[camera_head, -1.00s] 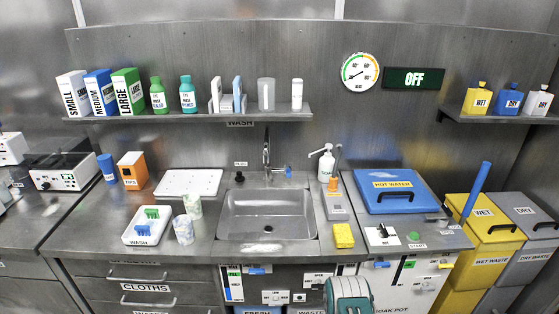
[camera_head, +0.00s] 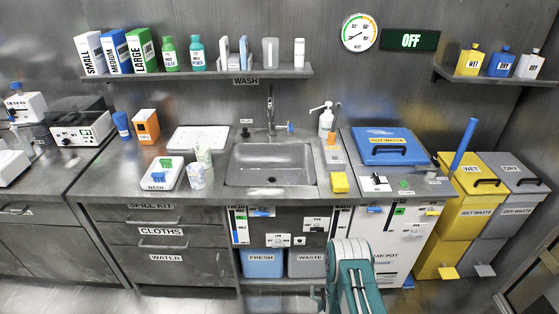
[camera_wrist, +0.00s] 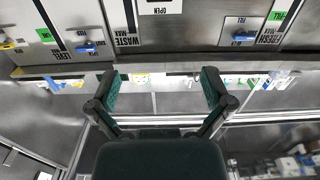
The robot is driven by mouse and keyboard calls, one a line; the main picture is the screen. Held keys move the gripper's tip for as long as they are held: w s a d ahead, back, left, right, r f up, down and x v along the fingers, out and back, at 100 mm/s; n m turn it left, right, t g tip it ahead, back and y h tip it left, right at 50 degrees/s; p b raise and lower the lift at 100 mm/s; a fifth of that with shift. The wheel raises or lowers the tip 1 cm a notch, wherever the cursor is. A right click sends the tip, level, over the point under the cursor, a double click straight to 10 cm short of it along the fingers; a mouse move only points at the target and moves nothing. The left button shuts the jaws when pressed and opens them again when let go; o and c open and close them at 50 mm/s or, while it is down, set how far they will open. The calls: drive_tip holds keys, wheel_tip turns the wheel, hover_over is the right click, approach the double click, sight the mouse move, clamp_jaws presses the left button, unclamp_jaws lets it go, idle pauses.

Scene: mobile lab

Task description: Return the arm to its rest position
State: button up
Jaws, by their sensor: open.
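My arm shows as a teal and white link at the bottom centre of the head view, in front of the cabinet below the sink. In the wrist view my gripper (camera_wrist: 161,92) is open and empty, its two green-padded fingers spread wide apart. The wrist picture looks upside down, with cabinet labels inverted. Beyond the fingers are the counter's front edge (camera_wrist: 150,68) and the cabinet front panels. Nothing is between the fingers. The gripper's fingertips are not clearly visible in the head view.
The steel sink (camera_head: 270,164) is in the counter above my arm. Blue FRESH (camera_head: 262,264) and grey WASTE (camera_head: 306,264) containers stand below it. A yellow waste bin (camera_head: 462,205) stands to the right. Drawers (camera_head: 160,240) are at left. Floor shows at lower left.

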drive_tip(key=w+r+g, duration=0.3)
drive_tip(key=w+r, duration=0.8)
drive_tip(key=r, duration=0.4)
wheel_tip(320, 180, up, 18)
drive_tip(key=s+r+g, duration=0.1)
drive_tip(key=s+g, duration=0.2)
drive_tip(key=s+r+g, duration=0.3)
drive_tip(key=s+r, duration=1)
drive_tip(key=s, duration=0.2)
drive_tip(key=s+r+g, duration=0.3)
drive_tip(key=s, duration=1.5)
drive_tip(key=shift+s, duration=0.35)
